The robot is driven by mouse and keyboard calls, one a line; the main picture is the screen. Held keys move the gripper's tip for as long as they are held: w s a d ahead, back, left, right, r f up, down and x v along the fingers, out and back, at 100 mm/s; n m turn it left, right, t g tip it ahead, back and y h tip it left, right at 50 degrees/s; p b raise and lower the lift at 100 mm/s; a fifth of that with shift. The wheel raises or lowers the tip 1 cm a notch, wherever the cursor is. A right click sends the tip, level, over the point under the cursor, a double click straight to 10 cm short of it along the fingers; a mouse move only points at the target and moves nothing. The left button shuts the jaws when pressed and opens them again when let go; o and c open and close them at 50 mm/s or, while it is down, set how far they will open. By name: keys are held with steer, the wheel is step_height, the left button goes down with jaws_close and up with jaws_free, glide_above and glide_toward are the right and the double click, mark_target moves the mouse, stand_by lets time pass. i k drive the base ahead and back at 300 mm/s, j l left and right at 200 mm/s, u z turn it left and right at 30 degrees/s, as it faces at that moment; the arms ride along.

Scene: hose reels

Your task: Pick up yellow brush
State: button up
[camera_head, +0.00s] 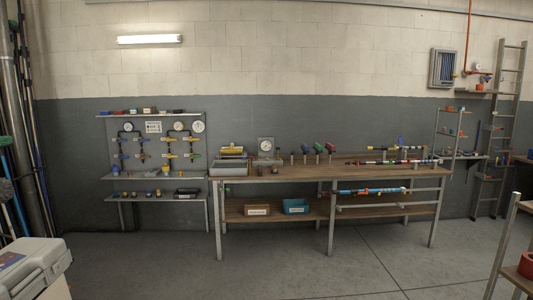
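I cannot clearly make out a yellow brush from this distance. A small yellow item (232,150) shows on or above the grey tray (228,169) at the left end of the workbench; it is too small to tell what it is. Other small yellow spots show on the wall board with gauges, also too small to identify. My gripper is not in view.
The wooden workbench (300,176) stands against the far wall, with a lower shelf holding a blue bin (296,206) and a cardboard-coloured bin (257,210). A grey-white case (35,262) is at the near left. The concrete floor before the bench is clear.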

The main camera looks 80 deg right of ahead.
mark_target(231, 152)
steer(key=l+z, duration=0.1)
steer(key=z, duration=2.2)
steer(key=i, duration=3.65)
steer(key=l+z, duration=0.05)
steer(key=l, duration=0.05)
